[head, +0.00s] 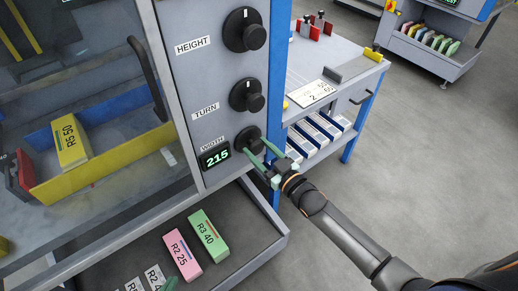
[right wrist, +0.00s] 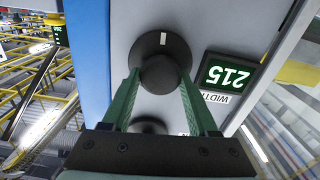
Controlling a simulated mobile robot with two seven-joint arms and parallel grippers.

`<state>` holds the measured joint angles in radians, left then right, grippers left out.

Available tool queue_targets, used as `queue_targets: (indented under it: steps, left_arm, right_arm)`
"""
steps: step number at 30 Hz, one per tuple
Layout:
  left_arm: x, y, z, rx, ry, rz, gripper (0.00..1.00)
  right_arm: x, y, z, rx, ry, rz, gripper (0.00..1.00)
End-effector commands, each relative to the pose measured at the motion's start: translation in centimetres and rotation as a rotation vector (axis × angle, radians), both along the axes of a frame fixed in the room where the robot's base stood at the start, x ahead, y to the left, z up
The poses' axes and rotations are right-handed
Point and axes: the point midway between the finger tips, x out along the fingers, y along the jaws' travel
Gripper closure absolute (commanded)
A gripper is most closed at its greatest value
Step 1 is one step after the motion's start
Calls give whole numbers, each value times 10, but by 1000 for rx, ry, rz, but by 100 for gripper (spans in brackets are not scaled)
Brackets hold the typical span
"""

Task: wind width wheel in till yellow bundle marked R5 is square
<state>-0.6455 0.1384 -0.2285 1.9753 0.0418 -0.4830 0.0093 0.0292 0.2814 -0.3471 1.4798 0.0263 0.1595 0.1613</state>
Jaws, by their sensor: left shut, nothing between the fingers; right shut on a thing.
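The yellow bundle marked R5 50 (head: 70,143) lies behind the clear window, turned at an angle between the blue rear wall (head: 105,103) and the yellow front wall (head: 110,160). A gap shows between it and the red end plate (head: 24,172). The black WIDTH wheel (head: 245,138) is the lowest of three knobs; the display beside it (head: 215,158) reads 215. My right gripper (head: 257,150) is shut on the wheel's hub, one green finger on each side, as the right wrist view (right wrist: 158,80) shows. Only the green tip of my left gripper (head: 171,284) shows at the bottom edge, shut and empty.
The HEIGHT knob (head: 244,30) and TURN knob (head: 246,96) sit above the wheel. A pink bundle (head: 182,254) and a green bundle (head: 208,235) lie in the open tray below. A blue-framed side table (head: 345,62) stands close right of the panel.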

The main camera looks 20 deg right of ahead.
Motion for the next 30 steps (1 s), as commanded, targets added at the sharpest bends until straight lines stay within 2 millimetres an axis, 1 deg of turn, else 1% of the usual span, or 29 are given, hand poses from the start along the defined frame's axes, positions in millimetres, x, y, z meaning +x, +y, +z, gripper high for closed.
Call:
queue_targets:
  steps: [1,2,3,8,14,20,30]
  left_arm:
    - [0,0,0,0,0,0,100]
    - [0,0,0,0,0,0,100]
    - [0,0,0,0,0,0,100]
    - [0,0,1,1,0,1,100]
    - [0,1,5,2,-2,1,100]
    - [0,4,8,6,-4,6,100]
    - [-4,8,8,10,1,14,100]
  right_arm:
    - [0,0,0,0,0,0,92]
    - [0,0,0,0,0,0,95]
    - [0,0,0,0,0,0,96]
    - [0,0,0,11,4,0,96]
    - [0,0,1,78,28,1,96]
    - [0,-1,1,211,78,1,96]
    - [1,-2,0,480,174,1,96]
